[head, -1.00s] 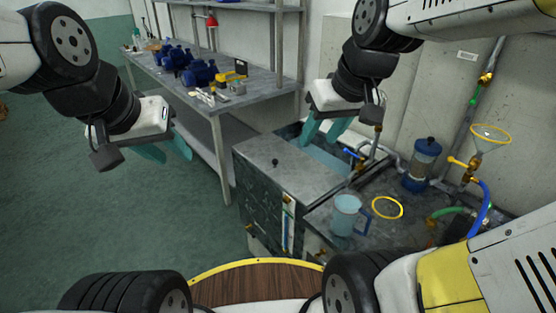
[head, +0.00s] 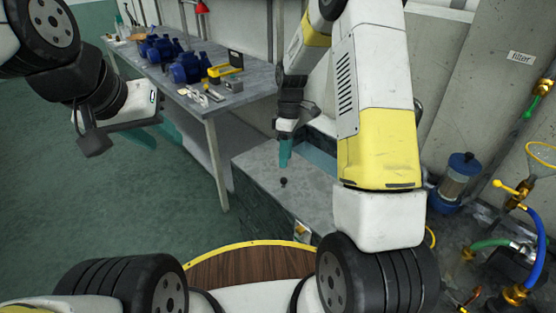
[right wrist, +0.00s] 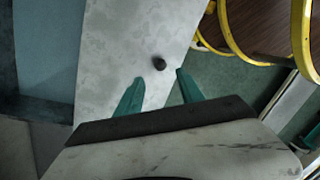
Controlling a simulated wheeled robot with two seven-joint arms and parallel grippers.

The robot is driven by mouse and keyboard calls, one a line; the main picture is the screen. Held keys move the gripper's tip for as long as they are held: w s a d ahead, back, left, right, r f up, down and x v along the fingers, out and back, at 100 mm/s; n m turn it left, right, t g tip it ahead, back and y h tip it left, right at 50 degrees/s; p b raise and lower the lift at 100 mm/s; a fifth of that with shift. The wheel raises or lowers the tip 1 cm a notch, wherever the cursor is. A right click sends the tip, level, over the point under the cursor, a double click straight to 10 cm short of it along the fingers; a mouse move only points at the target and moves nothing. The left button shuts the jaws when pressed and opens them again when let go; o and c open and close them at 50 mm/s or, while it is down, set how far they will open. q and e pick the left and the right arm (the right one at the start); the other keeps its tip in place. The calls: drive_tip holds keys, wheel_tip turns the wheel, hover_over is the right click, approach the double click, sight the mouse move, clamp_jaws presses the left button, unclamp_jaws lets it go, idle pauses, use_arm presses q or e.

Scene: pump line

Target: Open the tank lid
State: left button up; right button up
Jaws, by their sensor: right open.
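The tank lid (head: 262,170) is a flat grey plate with a small black knob (head: 284,182); it lies on the dark tank. Beside it, toward the wall, a bluish opening (head: 318,153) shows. My right gripper (head: 285,155) is above the lid, just behind the knob in the head view. In the right wrist view, its two teal fingers are apart and empty, with the knob (right wrist: 159,64) ahead of the gap between them, not held. My left gripper (head: 155,134) hangs over the floor at left, its fingers apart and empty.
A workbench (head: 215,103) with blue pumps (head: 186,66) and a yellow tool stands behind the tank. At right are a blue-capped filter (head: 458,180), a valve and hoses (head: 540,235). My right arm hides part of the tank area. Open floor lies at left.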

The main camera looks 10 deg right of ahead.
sight(284, 175)
drive_tip(key=f, duration=0.2)
drive_tip(key=s+f, duration=0.1)
drive_tip(key=f, duration=0.4)
drive_tip(key=shift+s+a+f, duration=0.2)
drive_tip(key=shift+s+a, duration=0.05)
drive_tip(key=shift+a, duration=0.05)
clamp_jaws()
idle(1.1)
